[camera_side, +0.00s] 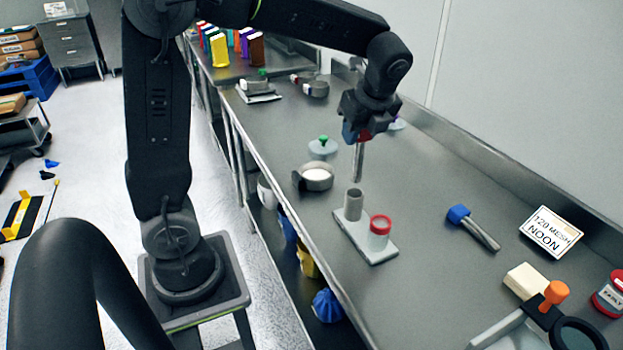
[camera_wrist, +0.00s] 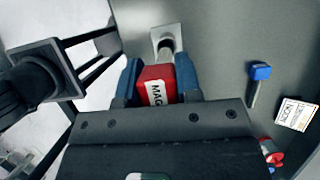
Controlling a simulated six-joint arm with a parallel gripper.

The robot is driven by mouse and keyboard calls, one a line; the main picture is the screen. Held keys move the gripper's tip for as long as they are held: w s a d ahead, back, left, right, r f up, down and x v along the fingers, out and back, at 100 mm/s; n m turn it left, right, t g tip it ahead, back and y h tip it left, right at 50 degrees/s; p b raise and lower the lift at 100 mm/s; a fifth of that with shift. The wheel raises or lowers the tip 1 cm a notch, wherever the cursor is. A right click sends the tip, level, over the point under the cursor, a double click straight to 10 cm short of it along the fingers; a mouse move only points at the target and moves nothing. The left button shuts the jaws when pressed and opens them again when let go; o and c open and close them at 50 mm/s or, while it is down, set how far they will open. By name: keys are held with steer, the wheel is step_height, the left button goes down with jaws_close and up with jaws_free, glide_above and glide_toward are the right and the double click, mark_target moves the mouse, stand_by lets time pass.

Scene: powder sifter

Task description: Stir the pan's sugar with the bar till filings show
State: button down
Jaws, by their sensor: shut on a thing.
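My gripper (camera_side: 358,131) is shut on the red handle (camera_wrist: 155,84) of a metal bar (camera_side: 359,163); blue fingertips flank it in the wrist view, and its label reads "MAG". The bar hangs upright, its lower end apart from the pan in the side view. A shallow round pan (camera_side: 301,181) with white sugar (camera_side: 316,174) sits on the bench, left of the bar. No dark filings can be made out in the sugar. The pan cannot be made out in the wrist view.
A white stand (camera_side: 378,255) holds a grey tube (camera_side: 353,205) and a red-rimmed cup (camera_side: 380,226) in front. A blue-headed tool (camera_side: 472,227) and a "120 MESH NOON" sign (camera_side: 551,231) lie right. A green-knobbed lid (camera_side: 323,147) is behind the pan. Bench between stand and blue-headed tool is clear.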

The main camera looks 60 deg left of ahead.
steer(key=s+a+f+n+g+h, duration=0.1)
steer(key=a+f+n+g, duration=0.25)
steer(key=a+n, duration=0.95)
steer(key=a+f+m, duration=0.3)
steer(key=f+m, duration=0.1)
steer(key=f, duration=0.3)
steer(key=shift+s+a, duration=0.25)
steer(key=shift+a, duration=0.15)
steer(key=shift+s, duration=0.1)
steer(key=shift+w, duration=0.7)
